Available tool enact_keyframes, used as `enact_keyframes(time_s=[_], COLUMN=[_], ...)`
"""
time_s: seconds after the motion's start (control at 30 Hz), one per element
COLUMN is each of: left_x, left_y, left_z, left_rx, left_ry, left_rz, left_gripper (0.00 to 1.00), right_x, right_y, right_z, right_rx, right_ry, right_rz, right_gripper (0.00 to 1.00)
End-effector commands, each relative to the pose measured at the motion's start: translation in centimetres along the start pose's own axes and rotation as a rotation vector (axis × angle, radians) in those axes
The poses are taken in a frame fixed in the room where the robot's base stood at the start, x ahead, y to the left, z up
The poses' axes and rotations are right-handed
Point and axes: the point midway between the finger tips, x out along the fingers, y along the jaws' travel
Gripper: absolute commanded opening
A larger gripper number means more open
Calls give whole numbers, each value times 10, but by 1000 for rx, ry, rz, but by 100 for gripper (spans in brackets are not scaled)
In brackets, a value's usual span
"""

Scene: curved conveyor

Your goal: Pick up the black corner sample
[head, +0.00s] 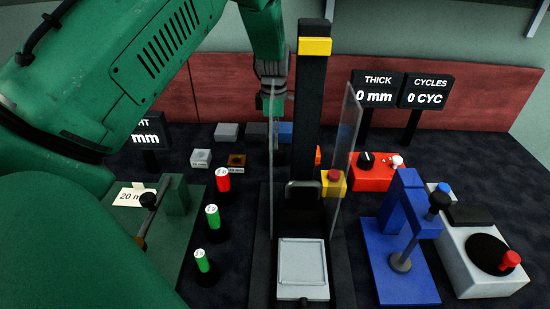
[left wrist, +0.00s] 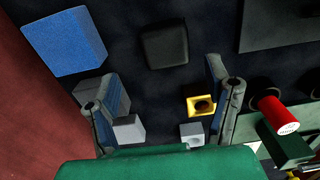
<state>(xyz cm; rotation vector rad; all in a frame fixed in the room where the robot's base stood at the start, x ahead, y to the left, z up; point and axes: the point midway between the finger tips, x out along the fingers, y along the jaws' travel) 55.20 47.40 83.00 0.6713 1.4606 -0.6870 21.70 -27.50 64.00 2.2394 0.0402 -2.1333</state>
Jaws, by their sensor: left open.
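In the left wrist view a black block (left wrist: 165,43) with rounded edges lies on the dark table, and it is the only black sample I see there. In the head view a dark block (head: 256,131) in the back row looks like the same one. My left gripper (head: 272,106) hangs above the back row in the head view, near that block. In the left wrist view its two fingers are spread (left wrist: 166,82) with nothing held between them. The black block lies beyond the fingertips, apart from them. My right gripper is not in view.
A blue block (left wrist: 65,42), grey blocks (left wrist: 128,129) and a yellow block with a hole (left wrist: 200,105) lie around. A clear shield (head: 347,150) and a black column (head: 312,100) stand close to the gripper's right. Red and green cylinders (head: 223,180) stand in front.

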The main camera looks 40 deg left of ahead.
Motion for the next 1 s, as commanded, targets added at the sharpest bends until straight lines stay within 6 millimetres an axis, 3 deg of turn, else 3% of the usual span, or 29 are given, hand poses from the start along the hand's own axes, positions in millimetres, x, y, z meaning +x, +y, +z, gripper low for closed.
enact_keyframes(time_s=[0.27,0.57,0.8,0.83,0.97,1.0], left_x=[17,62,63,62,61,61], left_y=[-2,0,-2,-2,-3,-3], left_z=[2,0,2,2,4,4], left_rx=[1,0,0,0,0,0], left_ry=[1,-3,-2,-1,0,1], left_rz=[2,-2,2,2,4,3], left_gripper=[72,72,72,64,19,17], right_x=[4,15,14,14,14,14], right_y=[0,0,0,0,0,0], right_z=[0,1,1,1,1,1], right_rx=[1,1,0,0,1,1], right_ry=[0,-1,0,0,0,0], right_rz=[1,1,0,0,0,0], right_gripper=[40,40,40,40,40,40])
